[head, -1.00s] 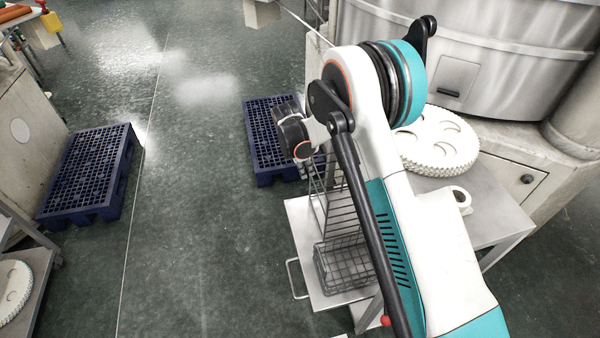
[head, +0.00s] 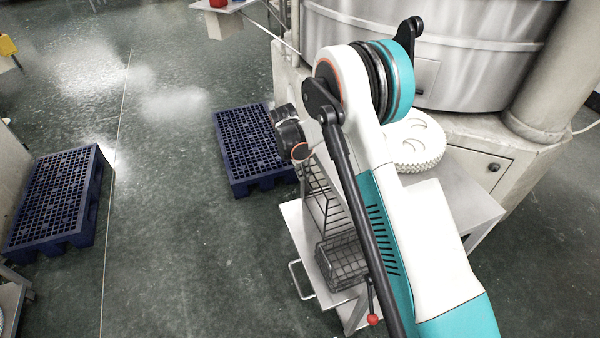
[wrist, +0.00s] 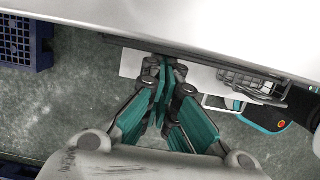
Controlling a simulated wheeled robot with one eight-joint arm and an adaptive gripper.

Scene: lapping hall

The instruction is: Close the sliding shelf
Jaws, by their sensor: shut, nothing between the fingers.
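The sliding shelf (head: 292,216) is a light grey plate low under a grey table, pulled out to the left, with a loop handle (head: 300,281) on its outer edge. Wire baskets (head: 342,262) stand on it. My arm covers part of the shelf in the head view. In the wrist view, my gripper (wrist: 165,68) has its teal fingers together and empty, beside the table's edge. Parts of the shelf (wrist: 202,80) show beyond the fingers, with a basket (wrist: 255,82) and the handle (wrist: 215,104) to the right. I cannot tell whether the fingertips touch the shelf.
The grey table (head: 470,195) carries white toothed discs (head: 412,150). A large steel machine (head: 440,50) stands behind it. One blue pallet (head: 245,140) lies near my wrist, another (head: 55,200) at the far left. The floor between the pallets is clear.

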